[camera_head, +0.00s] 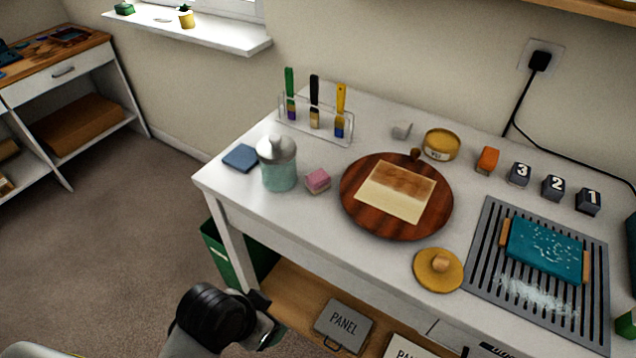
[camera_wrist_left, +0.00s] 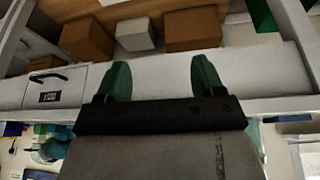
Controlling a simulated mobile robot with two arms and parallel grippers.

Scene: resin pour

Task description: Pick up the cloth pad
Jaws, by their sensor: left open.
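A flat blue square pad (camera_head: 240,158), which looks like the cloth pad, lies at the left end of the white table, beside a teal jar with a grey lid (camera_head: 278,165). A small pink block (camera_head: 318,180) sits right of the jar. My left gripper (camera_head: 268,334) is low in front of the table, below the tabletop and well apart from the pad; its fingers are mostly hidden in the head view. In the left wrist view its two green fingers (camera_wrist_left: 162,80) are spread with nothing between them. The pad cannot be made out there. My right gripper is not in view.
The white table (camera_head: 300,220) also bears a brush rack (camera_head: 315,122), a round wooden board (camera_head: 360,215), a yellow lid (camera_head: 438,270) and a slatted grey tray (camera_head: 480,270). A green bin (camera_head: 220,250) and lower shelf (camera_head: 290,290) are under it. Open floor lies left.

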